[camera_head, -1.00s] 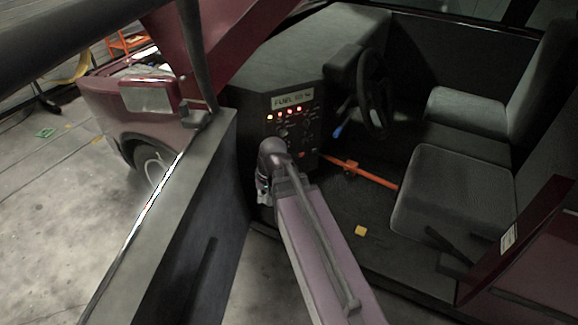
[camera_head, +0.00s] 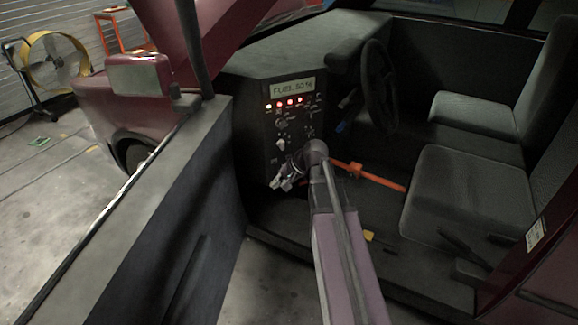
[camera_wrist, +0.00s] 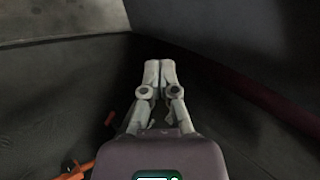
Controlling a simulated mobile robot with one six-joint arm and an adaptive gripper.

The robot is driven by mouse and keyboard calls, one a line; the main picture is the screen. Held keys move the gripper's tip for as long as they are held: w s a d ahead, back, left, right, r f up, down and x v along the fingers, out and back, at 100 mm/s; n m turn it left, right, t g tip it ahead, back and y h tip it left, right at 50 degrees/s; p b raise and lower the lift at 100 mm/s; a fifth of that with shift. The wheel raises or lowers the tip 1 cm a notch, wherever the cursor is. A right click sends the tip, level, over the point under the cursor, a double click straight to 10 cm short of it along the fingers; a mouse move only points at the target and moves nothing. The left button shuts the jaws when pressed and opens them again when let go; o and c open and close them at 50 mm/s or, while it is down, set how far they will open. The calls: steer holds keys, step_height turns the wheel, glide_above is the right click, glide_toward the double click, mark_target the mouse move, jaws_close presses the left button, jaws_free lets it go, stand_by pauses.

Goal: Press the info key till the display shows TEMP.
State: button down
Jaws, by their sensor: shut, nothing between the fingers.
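The display (camera_head: 292,88) at the top of the black dash panel (camera_head: 270,150) in the head view reads what looks like FUEL 50 %. Below it is a row of small lit keys, several red and one pale. Under these are knobs and switches; which key is the info key is too small to tell. My gripper (camera_head: 280,183) is in front of the lower part of the panel, below the keys. In the wrist view my gripper (camera_wrist: 160,68) has its fingers together, with nothing between them. The panel's keys and display do not show in the wrist view.
The open car door (camera_head: 185,200) stands left of my arm. The steering wheel (camera_head: 378,88) is right of the panel, and the seats (camera_head: 465,190) are farther right. An orange bar (camera_head: 370,176) lies across the floor behind my arm. A yellow fan (camera_head: 55,62) stands far left.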

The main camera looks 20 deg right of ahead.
mark_target(289, 157)
steer(key=w+d+f+m+t+y+b, duration=0.1)
steer(key=w+d+f+m+t+b, duration=0.1)
steer(key=d+b, duration=0.3)
steer(key=w+d+f+m+t+y+b, duration=0.1)
steer(key=w+d+f+m+t+b, duration=0.2)
steer(key=d+b, duration=0.3)
steer(key=w+d, duration=0.1)
steer(key=d, duration=0.2)
steer(key=shift+f+m, duration=0.3)
steer(key=shift+f, duration=0.05)
steer(key=shift+w, duration=0.2)
steer(key=shift+w+a, duration=0.15)
steer(key=shift+w, duration=1.95)
steer(key=shift+w+a, duration=0.15)
steer(key=shift+w, duration=1.95)
steer(key=shift+w, duration=0.8)
steer(key=shift+s, duration=0.8)
steer(key=shift+s, duration=0.15)
